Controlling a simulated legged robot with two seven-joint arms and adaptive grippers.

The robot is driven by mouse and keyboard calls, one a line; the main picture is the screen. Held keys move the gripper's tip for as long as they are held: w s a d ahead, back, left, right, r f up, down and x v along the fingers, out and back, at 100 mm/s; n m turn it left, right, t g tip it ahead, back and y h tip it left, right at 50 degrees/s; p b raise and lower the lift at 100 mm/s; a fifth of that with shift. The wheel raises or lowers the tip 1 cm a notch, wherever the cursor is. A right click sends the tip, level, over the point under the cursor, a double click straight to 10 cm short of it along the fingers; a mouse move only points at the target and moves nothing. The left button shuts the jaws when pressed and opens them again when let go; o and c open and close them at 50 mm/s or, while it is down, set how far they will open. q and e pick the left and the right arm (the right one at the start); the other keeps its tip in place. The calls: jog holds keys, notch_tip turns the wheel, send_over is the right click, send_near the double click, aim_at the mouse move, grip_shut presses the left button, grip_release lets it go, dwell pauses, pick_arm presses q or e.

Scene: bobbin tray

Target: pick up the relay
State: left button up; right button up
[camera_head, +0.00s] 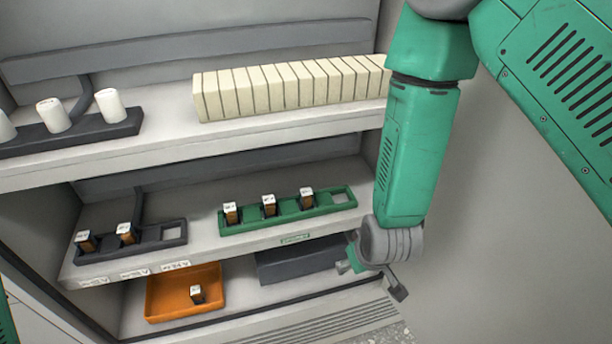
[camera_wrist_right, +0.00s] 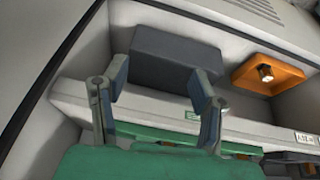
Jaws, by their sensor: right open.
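Small copper-brown blocks with white tops look like relays. One relay (camera_head: 197,294) stands in the orange bin (camera_head: 156,299) on the lowest shelf; it also shows in the right wrist view (camera_wrist_right: 265,72). Three more stand in the green tray (camera_head: 340,205) on the middle shelf, and two in the dark grey tray (camera_head: 172,236) to its left. My right gripper (camera_head: 372,279) is at the right end of the shelves, well right of the orange bin. In the right wrist view its jaws (camera_wrist_right: 158,84) are apart and empty, toward a dark grey box. My left gripper is out of view.
The dark grey box (camera_head: 300,262) lies on the lowest shelf, right of the orange bin. The middle shelf edge (camera_head: 225,247) overhangs the bin. The top shelf holds a row of cream blocks (camera_head: 290,87) and white spools (camera_head: 110,105). A wall stands right of my arm.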

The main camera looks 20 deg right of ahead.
jog(key=t+p, duration=0.2)
jog(key=p, duration=0.3)
send_near(307, 193)
jog(key=s+r, duration=0.2)
jog(key=shift+m, duration=0.3)
jog(key=x, duration=0.8)
jog(key=shift+w+d, duration=0.2)
jog(key=shift+w, duration=0.1)
jog(key=x, duration=0.5)
jog(key=shift+w+a+f, duration=0.2)
jog(key=shift+a, duration=0.1)
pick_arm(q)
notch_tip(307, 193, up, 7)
pick_arm(e)
grip_shut()
